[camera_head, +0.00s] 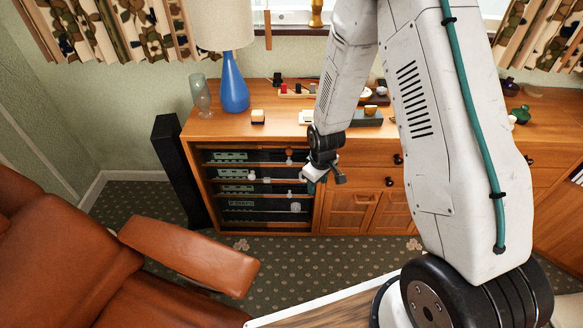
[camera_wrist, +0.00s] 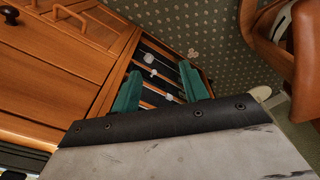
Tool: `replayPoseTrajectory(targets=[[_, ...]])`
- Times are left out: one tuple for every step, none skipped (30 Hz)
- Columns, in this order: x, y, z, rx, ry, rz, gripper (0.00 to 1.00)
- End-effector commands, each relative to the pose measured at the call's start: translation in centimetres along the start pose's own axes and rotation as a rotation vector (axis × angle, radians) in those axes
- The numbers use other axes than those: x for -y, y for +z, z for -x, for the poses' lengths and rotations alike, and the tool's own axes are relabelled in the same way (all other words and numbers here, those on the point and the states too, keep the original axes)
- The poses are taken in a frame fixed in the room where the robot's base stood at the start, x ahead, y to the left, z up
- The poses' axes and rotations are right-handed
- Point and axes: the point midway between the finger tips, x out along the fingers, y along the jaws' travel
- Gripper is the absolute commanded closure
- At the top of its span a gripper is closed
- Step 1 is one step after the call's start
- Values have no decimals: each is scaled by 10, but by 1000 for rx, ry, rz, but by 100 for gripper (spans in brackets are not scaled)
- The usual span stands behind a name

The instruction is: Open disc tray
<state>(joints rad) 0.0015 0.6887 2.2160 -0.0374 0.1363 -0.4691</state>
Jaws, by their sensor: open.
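A stack of dark hi-fi units (camera_head: 236,170) with pale front panels and knobs stands on shelves in the left bay of the wooden cabinet (camera_head: 197,195). I cannot make out which unit has the disc tray, and no tray is seen sticking out. My gripper (camera_head: 325,182) is just in front of the right side of this bay, apart from the units as far as I can tell. In the wrist view its two green fingers (camera_wrist: 160,70) are spread and empty, with the shelves and knobs of the hi-fi stack (camera_wrist: 153,75) beyond them.
A brown leather armchair (camera_head: 190,254) fills the lower left. A tall black speaker (camera_head: 176,165) stands left of the cabinet. A blue lamp (camera_head: 233,85), a glass vase (camera_head: 201,96) and small items stand on the cabinet top. Patterned carpet (camera_head: 300,258) is clear before the cabinet.

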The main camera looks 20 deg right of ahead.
Motion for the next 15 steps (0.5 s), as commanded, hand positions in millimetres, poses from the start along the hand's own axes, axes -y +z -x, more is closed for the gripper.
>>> replayPoseTrajectory(targets=[[-1,-4,-31,-28,13,43,56],[-2,-7,-47,-54,27,73,56],[-4,-12,-68,-90,47,114,56],[-5,-16,-83,-119,64,146,56],[-6,-19,-98,-149,84,179,56],[-8,-23,-118,-189,112,225,56],[-8,-26,-132,-222,136,259,56],[-9,-29,-146,-255,162,295,56],[-10,-33,-163,-302,203,344,56],[-10,-35,-175,-338,236,383,56],[-10,-38,-187,-376,274,423,56],[-11,-42,-200,-431,334,479,56],[-11,-46,-208,-473,384,520,56],[-12,-49,-213,-515,439,561,56],[-14,-56,-216,-569,516,613,56]])
